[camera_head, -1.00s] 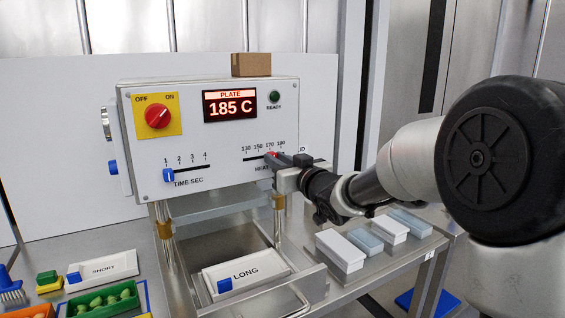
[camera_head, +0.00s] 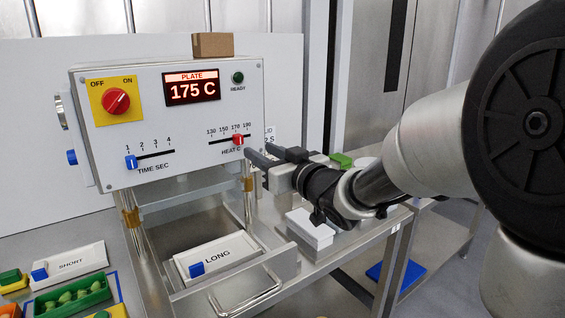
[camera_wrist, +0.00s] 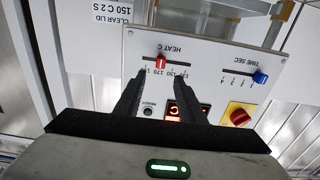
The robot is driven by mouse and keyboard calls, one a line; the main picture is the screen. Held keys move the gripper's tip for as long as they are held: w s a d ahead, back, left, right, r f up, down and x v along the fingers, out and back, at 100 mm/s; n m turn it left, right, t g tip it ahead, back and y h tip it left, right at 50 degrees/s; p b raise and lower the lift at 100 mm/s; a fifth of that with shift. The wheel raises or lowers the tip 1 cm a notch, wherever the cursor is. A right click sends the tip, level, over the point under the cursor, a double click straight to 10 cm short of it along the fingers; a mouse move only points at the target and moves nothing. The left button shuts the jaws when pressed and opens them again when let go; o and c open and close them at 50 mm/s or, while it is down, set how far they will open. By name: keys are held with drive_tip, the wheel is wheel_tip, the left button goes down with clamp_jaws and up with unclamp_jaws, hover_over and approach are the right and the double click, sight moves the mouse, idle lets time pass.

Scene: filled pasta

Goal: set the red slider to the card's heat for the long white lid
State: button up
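The red slider (camera_head: 238,140) stands on the HEAT C scale of the white machine (camera_head: 105,75), just about under the 170 mark. The red display (camera_head: 192,87) reads 175 C. My gripper (camera_head: 262,157) is open and empty, to the right of and just off the slider. In the wrist view the slider (camera_wrist: 160,62) shows beyond and between my two spread fingertips (camera_wrist: 163,85). A card (camera_wrist: 112,14) beside the panel reads CLEAR LID, 150 C, 2 S. No card for the long white lid is readable. A white box-like piece (camera_head: 311,232) sits on the bench below my gripper.
A blue TIME SEC slider (camera_head: 131,162) sits near 1. A red knob (camera_head: 116,101) is on a yellow plate. A drawer below holds a white LONG block (camera_head: 216,256); its handle (camera_head: 248,296) juts forward. A green tray (camera_head: 72,296) stands at lower left.

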drive_tip(key=v, duration=0.8)
drive_tip(key=shift+w, duration=0.1)
drive_tip(key=s+d+f+m+g+h, duration=0.1)
drive_tip(key=s+d+f+m+h, duration=0.15)
drive_tip(key=s+d+h, duration=0.35)
drive_tip(key=s+d+f+m+g+h, duration=0.1)
drive_tip(key=s+d+m+g+h, duration=0.15)
drive_tip(key=d+h, duration=0.4)
drive_tip(key=s+f+m+g+y, duration=0.1)
drive_tip(key=s+f+g, duration=0.2)
drive_tip(key=s, duration=0.5)
drive_tip(key=s+f+m+g+y, duration=0.1)
drive_tip(key=s+f+g, duration=0.2)
drive_tip(key=s, duration=0.5)
wheel_tip(320, 180, up, 13)
drive_tip(key=p, duration=1.4)
drive_tip(key=shift+s, duration=0.25)
